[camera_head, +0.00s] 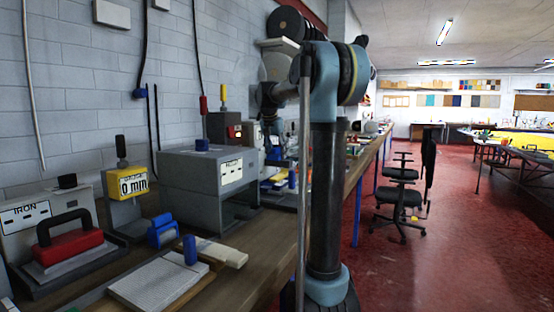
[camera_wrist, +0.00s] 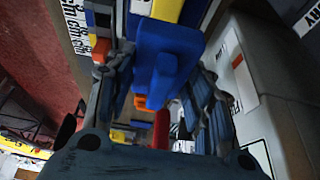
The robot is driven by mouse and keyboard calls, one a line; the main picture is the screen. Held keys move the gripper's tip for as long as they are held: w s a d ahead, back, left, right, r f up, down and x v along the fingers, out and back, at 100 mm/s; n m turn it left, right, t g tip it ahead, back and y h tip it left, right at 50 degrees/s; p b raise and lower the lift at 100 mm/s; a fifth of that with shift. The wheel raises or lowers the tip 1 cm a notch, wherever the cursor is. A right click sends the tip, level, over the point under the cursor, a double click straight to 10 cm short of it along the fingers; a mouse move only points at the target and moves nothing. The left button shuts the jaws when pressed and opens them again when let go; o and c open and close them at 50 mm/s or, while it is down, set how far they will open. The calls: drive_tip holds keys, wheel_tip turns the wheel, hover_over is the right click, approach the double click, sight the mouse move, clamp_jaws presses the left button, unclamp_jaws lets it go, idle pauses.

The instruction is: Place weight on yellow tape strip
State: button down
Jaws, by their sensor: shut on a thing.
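My gripper (camera_wrist: 160,88) is shut on a blue block (camera_wrist: 165,55) with a stepped shape, which looks like the weight. The block sits between the two ribbed fingers in the wrist view. In the head view my arm reaches left over the workbench, and its far end is partly hidden by bench equipment and my own links. I cannot pick out the yellow tape strip with certainty. A yellow patch (camera_wrist: 167,9) shows beyond the block at the top of the wrist view, and small yellow items (camera_head: 278,176) lie on the bench in the head view.
The bench (camera_head: 255,268) runs along the grey wall. A black chair (camera_head: 400,195) stands on the open red floor.

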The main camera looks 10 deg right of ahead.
sight(274, 149)
drive_tip(key=shift+d+f, duration=0.2)
drive_tip(key=shift+f, duration=3.5)
drive_tip(key=c, duration=0.8)
unclamp_jaws()
drive_tip(key=shift+f, duration=0.1)
drive_tip(key=shift+o, duration=0.2)
drive_tip(key=v, duration=1.1)
drive_tip(key=shift+w, duration=0.1)
drive_tip(key=shift+s+a+r, duration=0.15)
drive_tip(key=shift+s+r, duration=0.1)
drive_tip(key=shift+r, duration=0.3)
